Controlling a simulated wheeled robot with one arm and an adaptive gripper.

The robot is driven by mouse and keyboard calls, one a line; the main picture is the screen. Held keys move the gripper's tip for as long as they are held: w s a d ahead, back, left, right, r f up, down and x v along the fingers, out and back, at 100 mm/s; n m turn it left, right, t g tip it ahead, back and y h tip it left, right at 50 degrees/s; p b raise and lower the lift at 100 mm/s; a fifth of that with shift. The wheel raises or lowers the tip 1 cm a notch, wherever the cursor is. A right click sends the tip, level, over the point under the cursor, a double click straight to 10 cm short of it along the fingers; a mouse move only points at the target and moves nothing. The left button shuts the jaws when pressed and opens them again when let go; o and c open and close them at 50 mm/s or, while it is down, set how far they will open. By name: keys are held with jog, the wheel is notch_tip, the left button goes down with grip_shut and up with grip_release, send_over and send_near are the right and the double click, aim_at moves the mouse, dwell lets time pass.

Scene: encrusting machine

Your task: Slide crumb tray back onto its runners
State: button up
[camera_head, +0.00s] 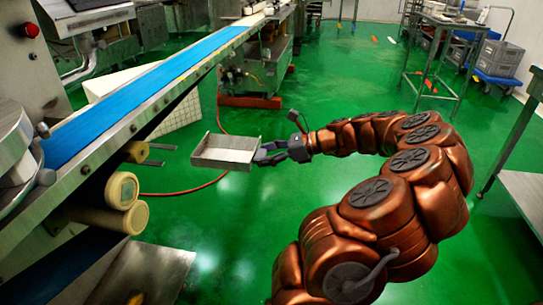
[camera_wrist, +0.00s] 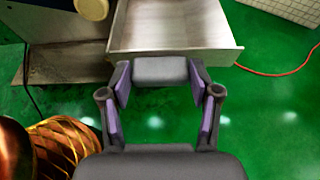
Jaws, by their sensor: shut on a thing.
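The crumb tray (camera_head: 226,151) is a shallow, open metal tray. My gripper (camera_head: 270,153) is shut on its right edge in the head view and holds it in the air above the green floor. In the wrist view the tray (camera_wrist: 172,25) lies just beyond the fingers of my gripper (camera_wrist: 160,75); its near wall is at the fingertips. Two short metal rods, which look like the runners (camera_head: 158,147), stick out from under the conveyor, left of the tray and apart from it. The runners cannot be made out in the wrist view.
The conveyor with a blue belt (camera_head: 150,90) runs diagonally along the left. Cream rollers (camera_head: 122,190) sit below its near end. A red hose (camera_head: 205,186) lies on the floor. A metal table (camera_head: 525,195) stands at the right.

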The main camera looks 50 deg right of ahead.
aim_at(200, 153)
jog(key=shift+r+b+x, duration=0.2)
jog(key=shift+b+x, duration=0.7)
jog(key=shift+x, duration=0.8)
jog(key=shift+r+b+x, duration=0.2)
jog(key=shift+b+x, duration=0.7)
jog(key=shift+x, duration=0.75)
jog(key=shift+w+a+b, duration=0.6)
jog(key=shift+w+a, duration=0.35)
jog(key=shift+w, duration=0.65)
jog(key=shift+w+a+b, duration=0.65)
jog(key=shift+w+a, duration=0.3)
jog(key=shift+w, duration=0.6)
jog(key=shift+w+a+b, duration=0.6)
jog(key=shift+w+a, duration=0.35)
jog(key=shift+w, duration=0.65)
jog(key=shift+w+a+r+p, duration=0.2)
jog(key=shift+w+p, duration=0.1)
jog(key=shift+p, duration=0.15)
jog(key=w+a+p, duration=0.4)
jog(key=w+p, duration=0.2)
jog(key=w, duration=0.1)
jog(key=shift+w+a+f, duration=0.25)
jog(key=shift+w, duration=0.05)
jog(key=shift+f+p, duration=0.2)
jog(key=shift+p, duration=0.4)
jog(key=o, duration=1.4)
